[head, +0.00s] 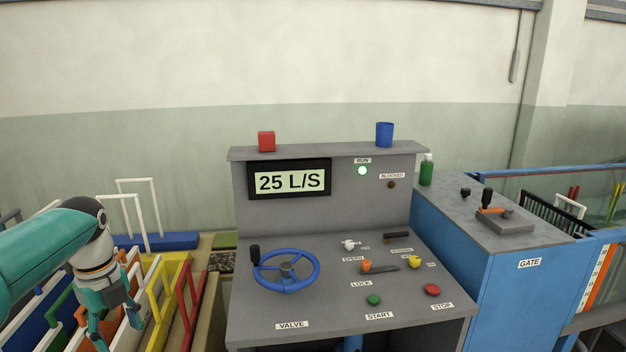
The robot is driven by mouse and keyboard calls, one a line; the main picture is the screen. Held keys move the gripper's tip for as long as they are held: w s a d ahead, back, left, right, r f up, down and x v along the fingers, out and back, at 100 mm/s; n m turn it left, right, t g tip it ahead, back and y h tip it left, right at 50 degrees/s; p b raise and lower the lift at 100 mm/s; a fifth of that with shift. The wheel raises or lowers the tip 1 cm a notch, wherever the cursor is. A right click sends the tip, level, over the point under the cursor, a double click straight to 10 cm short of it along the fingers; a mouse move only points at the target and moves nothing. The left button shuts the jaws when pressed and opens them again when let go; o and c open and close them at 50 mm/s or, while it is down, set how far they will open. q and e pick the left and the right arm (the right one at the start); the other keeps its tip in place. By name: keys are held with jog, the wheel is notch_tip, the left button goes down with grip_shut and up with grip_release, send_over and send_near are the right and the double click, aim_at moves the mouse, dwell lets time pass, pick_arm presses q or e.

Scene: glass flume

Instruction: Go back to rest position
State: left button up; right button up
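My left gripper (116,334) hangs at the lower left with its fingers pointing down, over the coloured frames. Its fingers look spread apart, with nothing seen between them. It is left of the grey control console (250,320) and apart from it. My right gripper is not in view. The console carries a blue valve wheel (286,270) with a black knob. Its display (289,180) reads 25 L/S. The RUN lamp (362,171) glows green and the BLOCKED lamp (391,185) is dark.
A red block (266,141) and a blue cup (384,134) stand on the console's top shelf. An orange-handled lever (378,267), a green button (374,300) and a red button (432,290) sit on the panel. A blue GATE cabinet (500,290) stands right. Yellow frames (180,263) crowd the left.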

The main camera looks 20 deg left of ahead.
pick_arm(q)
jog(key=w+d+f+n+h, duration=0.1)
jog(key=w+d+f+n, duration=0.35)
jog(key=d+f, duration=0.6)
jog(key=w+d+f+n+h, duration=0.1)
jog(key=w+d+f+n, duration=0.35)
jog(key=f, duration=0.95)
jog(key=s+d+f+n+h, duration=0.1)
jog(key=s+d+f+n, duration=0.5)
jog(key=d, duration=0.5)
jog(key=s+d+f+n+h, duration=0.1)
jog(key=s+d+f+n, duration=0.5)
jog(key=d, duration=0.6)
notch_tip(320, 180, down, 3)
jog(key=shift+s+f+t, duration=0.15)
jog(key=shift+s+t, duration=0.15)
jog(key=shift+s, duration=0.9)
jog(key=shift+d, duration=0.1)
